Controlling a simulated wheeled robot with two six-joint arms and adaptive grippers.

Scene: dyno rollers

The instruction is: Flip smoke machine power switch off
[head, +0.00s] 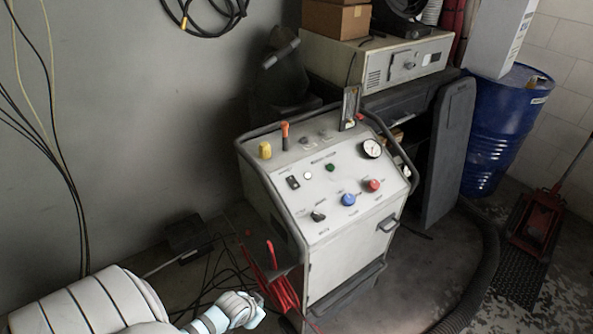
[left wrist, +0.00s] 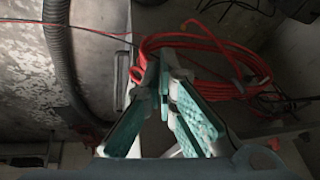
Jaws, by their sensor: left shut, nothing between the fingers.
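The smoke machine (head: 345,255) is a white wheeled cabinet with a sloped control panel, in the middle of the head view. A small black rocker switch (head: 293,182) sits at the panel's upper left; its position is too small to tell. My left arm comes in at the bottom left of the head view, low and left of the cabinet. In the left wrist view my left gripper (left wrist: 165,78) has teal-padded fingers meeting at the tips, shut and empty. My right gripper is not in view.
A red cable coil (head: 281,290) hangs at the cabinet's left side; it also shows behind the fingers in the left wrist view (left wrist: 215,62). A grey hose (head: 478,280), a blue drum (head: 505,140) and a red jack (head: 535,225) are at the right.

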